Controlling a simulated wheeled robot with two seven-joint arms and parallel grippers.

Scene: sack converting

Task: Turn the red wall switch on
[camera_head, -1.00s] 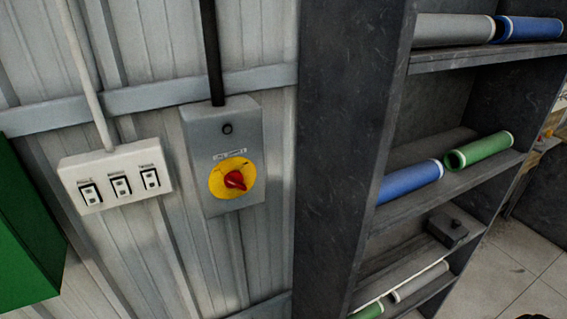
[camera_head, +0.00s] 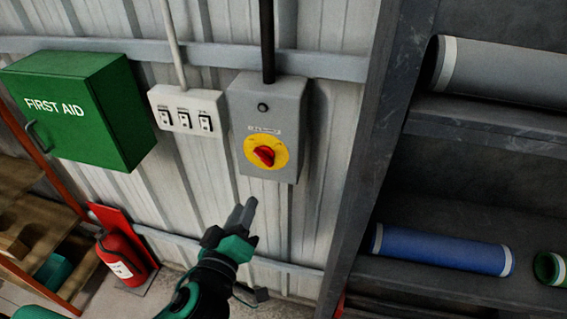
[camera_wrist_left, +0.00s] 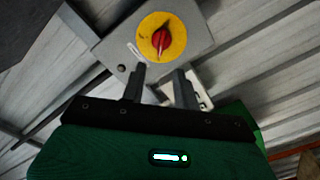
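The red wall switch (camera_head: 264,155) is a red rotary knob on a yellow disc, on the front of a grey box (camera_head: 285,105) fixed to the corrugated wall. In the left wrist view the red knob (camera_wrist_left: 161,39) shows ahead of the fingers, pointing near upright in that picture. My left gripper (camera_head: 243,207) is below the box in the head view, apart from the knob. In the left wrist view its two fingers (camera_wrist_left: 158,80) stand apart with nothing between them. My right gripper is not in view.
A white panel of three rocker switches (camera_head: 187,111) sits left of the grey box. A green first aid box (camera_head: 95,135) juts from the wall further left, above a red fire extinguisher (camera_head: 122,258). A dark shelf (camera_head: 470,115) with rolls stands at right.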

